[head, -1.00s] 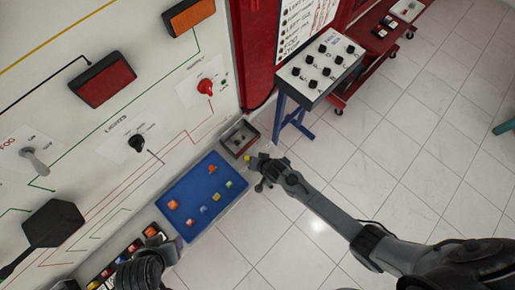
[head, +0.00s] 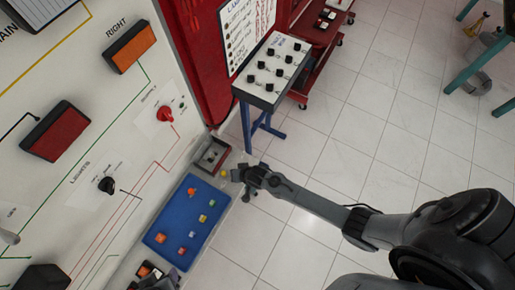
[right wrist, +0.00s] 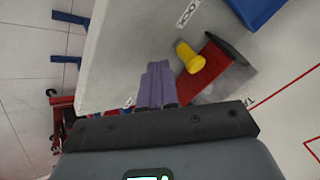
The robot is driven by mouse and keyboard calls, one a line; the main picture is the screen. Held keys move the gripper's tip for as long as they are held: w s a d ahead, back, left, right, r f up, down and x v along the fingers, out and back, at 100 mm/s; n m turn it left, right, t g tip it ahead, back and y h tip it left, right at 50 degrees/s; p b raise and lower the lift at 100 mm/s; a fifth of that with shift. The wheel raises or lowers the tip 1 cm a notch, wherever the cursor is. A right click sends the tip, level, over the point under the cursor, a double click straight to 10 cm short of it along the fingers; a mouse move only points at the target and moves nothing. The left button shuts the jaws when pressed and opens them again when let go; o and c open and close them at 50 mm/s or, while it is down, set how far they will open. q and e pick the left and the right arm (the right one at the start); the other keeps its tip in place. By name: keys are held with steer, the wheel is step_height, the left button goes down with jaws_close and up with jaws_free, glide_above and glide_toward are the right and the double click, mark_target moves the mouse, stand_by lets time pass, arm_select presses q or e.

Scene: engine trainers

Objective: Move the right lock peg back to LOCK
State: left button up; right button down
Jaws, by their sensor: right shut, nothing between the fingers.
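My right gripper (head: 238,174) is shut and empty, just right of the peg there. Its closed purple-grey fingers (right wrist: 157,85) are left of the peg in the wrist view; a small gap seems to separate them. A partly cut-off label reading about "OCK" (right wrist: 187,13) is on the ledge. A dark part of my left arm shows at the bottom edge; its fingers cannot be made out.
A blue tray (head: 161,238) with several small coloured parts lies beside the peg. A small grey box with a red inside (head: 212,155) is behind it. The white wiring panel (head: 140,150) rises at the left. A switch stand (head: 271,92) is behind.

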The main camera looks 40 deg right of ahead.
steer(key=s+r, duration=0.1)
steer(key=s+d+r+p, duration=0.1)
steer(key=s+r, duration=0.1)
steer(key=s, duration=0.1)
steer(key=shift+s+d, duration=0.1)
steer(key=shift+d, duration=0.3)
arm_select(q)
steer(key=r, duration=0.1)
steer(key=r+p, duration=0.2)
steer(key=shift+s+d+r, duration=0.25)
steer(key=shift+d+r, duration=0.05)
steer(key=shift+r, duration=0.05)
arm_select(e)
steer(key=a+v, duration=0.3)
steer(key=v, duration=1.2)
steer(key=shift+s+r, duration=0.5)
arm_select(q)
steer(key=shift+d, duration=0.1)
arm_select(e)
steer(key=shift+s, duration=0.1)
